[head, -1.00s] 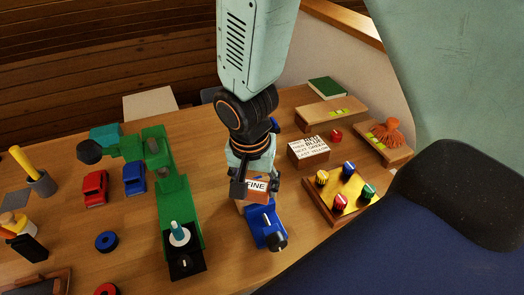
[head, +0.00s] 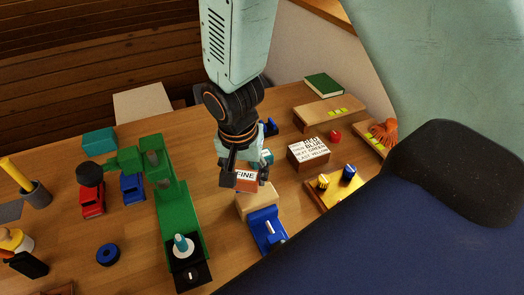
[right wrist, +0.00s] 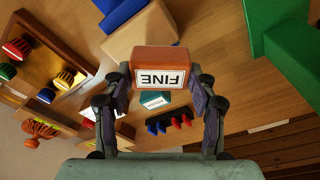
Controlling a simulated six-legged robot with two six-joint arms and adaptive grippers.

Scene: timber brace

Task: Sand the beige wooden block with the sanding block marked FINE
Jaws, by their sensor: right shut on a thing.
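My right gripper (head: 241,172) is shut on the sanding block (head: 246,183), an orange-brown block with a white label reading FINE. In the right wrist view the block (right wrist: 158,62) sits between both fingers (right wrist: 160,90), its label upside down. The beige wooden block (head: 256,202) lies at the blue vise (head: 267,232), on its far side in the head view. The sanding block is just beyond the beige block and partly overlaps it in the picture. The beige block also shows in the right wrist view (right wrist: 140,36). I cannot tell whether they touch. My left gripper is not in view.
A green machine (head: 176,215) stands left of the vise. A board with knobs (head: 340,190) and a lettered box (head: 308,152) are to the right.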

